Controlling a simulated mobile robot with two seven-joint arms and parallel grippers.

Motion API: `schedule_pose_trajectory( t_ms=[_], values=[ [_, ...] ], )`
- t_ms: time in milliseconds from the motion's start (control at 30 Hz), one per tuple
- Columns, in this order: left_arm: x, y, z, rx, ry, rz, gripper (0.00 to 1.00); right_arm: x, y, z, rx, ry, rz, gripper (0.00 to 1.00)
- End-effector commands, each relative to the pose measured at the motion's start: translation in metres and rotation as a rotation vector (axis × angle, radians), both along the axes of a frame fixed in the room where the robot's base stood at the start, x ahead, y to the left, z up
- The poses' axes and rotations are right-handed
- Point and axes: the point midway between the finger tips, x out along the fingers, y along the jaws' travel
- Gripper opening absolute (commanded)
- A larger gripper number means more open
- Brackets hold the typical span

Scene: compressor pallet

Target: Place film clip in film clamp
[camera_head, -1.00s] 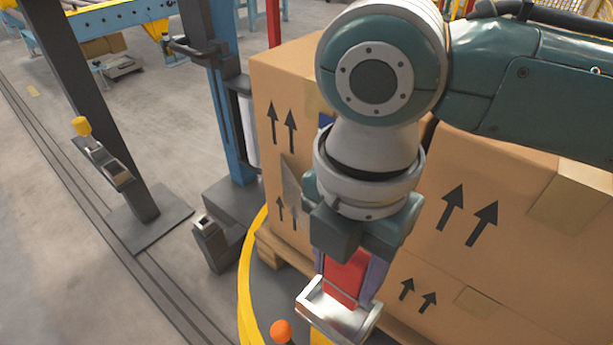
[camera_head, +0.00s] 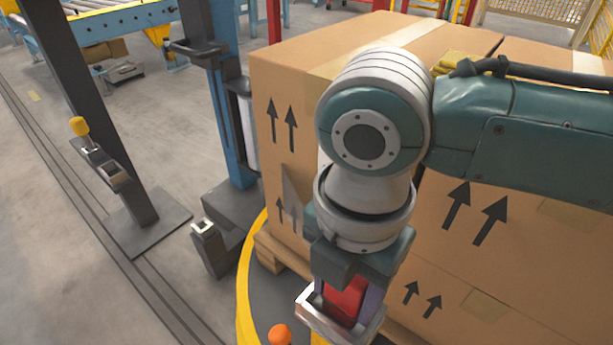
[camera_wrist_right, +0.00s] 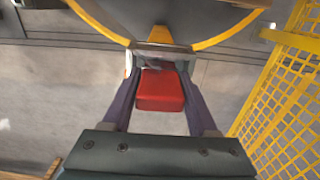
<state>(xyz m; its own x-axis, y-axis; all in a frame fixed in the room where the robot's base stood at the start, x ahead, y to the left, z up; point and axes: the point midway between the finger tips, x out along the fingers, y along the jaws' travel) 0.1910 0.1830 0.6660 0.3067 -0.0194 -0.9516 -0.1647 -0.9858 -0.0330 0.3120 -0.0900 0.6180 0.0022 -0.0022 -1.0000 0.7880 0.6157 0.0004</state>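My right gripper (camera_head: 345,305) points down beside the pallet, above the edge of the round turntable. Its two purple-grey fingers are closed on the sides of a red block, which I take for the film clip (camera_head: 344,298); the clip also shows between the fingers in the right wrist view (camera_wrist_right: 160,90). A silver metal bracket (camera_head: 313,315) surrounds the clip's lower end. I cannot tell whether this bracket belongs to the clip or to the film clamp, nor whether the clip is seated. An orange knob (camera_head: 279,335) stands just left of it. My left gripper is not in view.
Large cardboard boxes (camera_head: 290,110) stand on a wooden pallet (camera_head: 268,252) close behind the right arm. The turntable has a yellow rim (camera_head: 245,285). A blue-and-black post (camera_head: 230,120) stands left of the boxes. Yellow mesh fencing (camera_wrist_right: 285,100) shows in the wrist view.

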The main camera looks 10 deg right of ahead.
Motion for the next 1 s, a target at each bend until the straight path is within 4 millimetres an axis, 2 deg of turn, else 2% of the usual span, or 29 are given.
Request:
schedule_pose_trajectory(
  t_ms=[167, 400, 600, 867, 1000],
  values=[
    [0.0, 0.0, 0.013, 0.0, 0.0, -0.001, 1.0, 0.001, 0.001, 0.023, 0.003, -0.002, 0.002, 0.84],
    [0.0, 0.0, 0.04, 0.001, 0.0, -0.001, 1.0, 0.001, 0.001, 0.079, 0.002, -0.003, 0.002, 0.84],
    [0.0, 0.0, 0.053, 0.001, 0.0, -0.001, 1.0, 0.001, 0.001, 0.113, 0.003, -0.002, 0.001, 0.84],
    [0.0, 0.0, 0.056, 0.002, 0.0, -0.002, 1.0, 0.0, 0.001, 0.124, 0.003, 0.001, -0.002, 0.84],
    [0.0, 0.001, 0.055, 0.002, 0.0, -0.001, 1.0, -0.012, 0.015, 0.118, 0.059, -0.001, -0.072, 0.84]
  ],
)
